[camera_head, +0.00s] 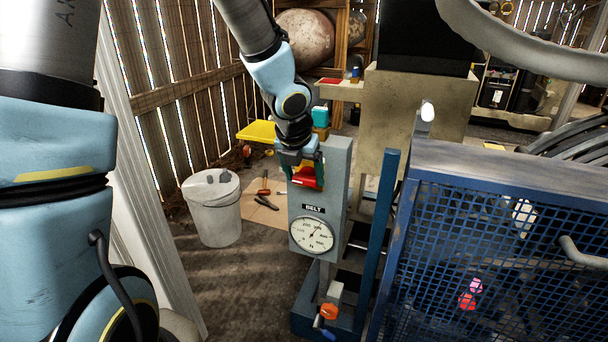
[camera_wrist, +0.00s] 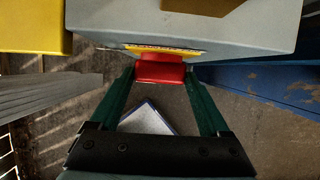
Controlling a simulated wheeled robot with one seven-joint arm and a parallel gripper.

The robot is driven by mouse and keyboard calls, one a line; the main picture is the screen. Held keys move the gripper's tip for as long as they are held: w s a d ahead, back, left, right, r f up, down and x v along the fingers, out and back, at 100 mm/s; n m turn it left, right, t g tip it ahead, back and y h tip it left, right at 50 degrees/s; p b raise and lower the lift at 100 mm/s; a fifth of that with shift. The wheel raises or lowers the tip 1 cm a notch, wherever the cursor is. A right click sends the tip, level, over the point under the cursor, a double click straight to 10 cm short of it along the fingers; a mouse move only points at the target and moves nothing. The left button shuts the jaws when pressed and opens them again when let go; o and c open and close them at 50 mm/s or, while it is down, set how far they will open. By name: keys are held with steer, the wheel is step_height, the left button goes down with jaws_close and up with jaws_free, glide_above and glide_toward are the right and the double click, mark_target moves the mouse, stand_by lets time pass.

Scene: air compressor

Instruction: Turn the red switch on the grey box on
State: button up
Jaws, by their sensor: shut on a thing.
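The grey box (camera_head: 334,205) stands upright on a blue frame, with a round dial gauge (camera_head: 312,235) and a "BELT" label on its front. The red switch (camera_head: 308,177) sits on a yellow plate high on that front face, partly hidden by my gripper. My gripper (camera_head: 305,173) is at the switch, coming from above and the front. In the wrist view, the green fingers of my gripper (camera_wrist: 160,78) close in on both sides of the red switch (camera_wrist: 160,70), just off the grey box (camera_wrist: 215,30). Whether the switch is on or off cannot be told.
A blue mesh guard (camera_head: 480,250) stands to the right of the box, with a blue post (camera_head: 382,230) between. A white bucket (camera_head: 213,210) stands on the floor to the left. An orange-handled valve (camera_head: 329,311) is below the gauge.

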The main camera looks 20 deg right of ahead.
steer(key=shift+c, duration=1.2)
